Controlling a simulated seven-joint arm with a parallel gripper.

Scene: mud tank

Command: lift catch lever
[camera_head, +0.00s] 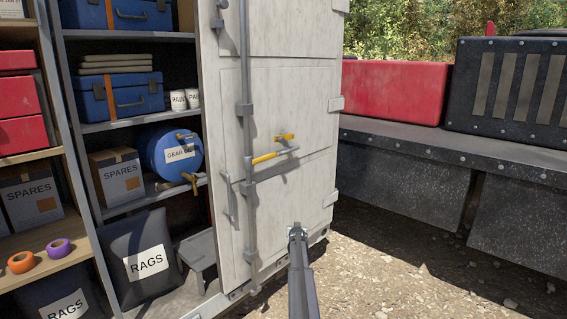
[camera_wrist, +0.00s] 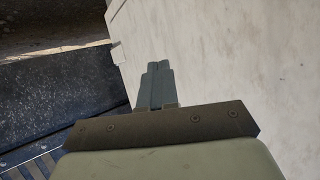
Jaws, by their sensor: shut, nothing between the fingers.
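The white container door (camera_head: 285,100) stands in the middle of the head view, with a vertical locking rod (camera_head: 247,115) along it. A small yellow catch lever (camera_head: 285,137) sits on the door, just above a bar handle with a yellow grip (camera_head: 266,158). My gripper (camera_head: 297,231) is below and slightly right of the catch lever, apart from it. Its fingers are together and empty, also in the wrist view (camera_wrist: 158,66), where the pale door panel (camera_wrist: 235,70) fills the right. The lever does not show in the wrist view.
Left of the door are shelves with a blue drum (camera_head: 170,152), a rags bag (camera_head: 140,258) and boxes. A dark truck bed (camera_head: 440,155) carrying a red case (camera_head: 395,92) stands on the right. Gravel ground lies between it and the door.

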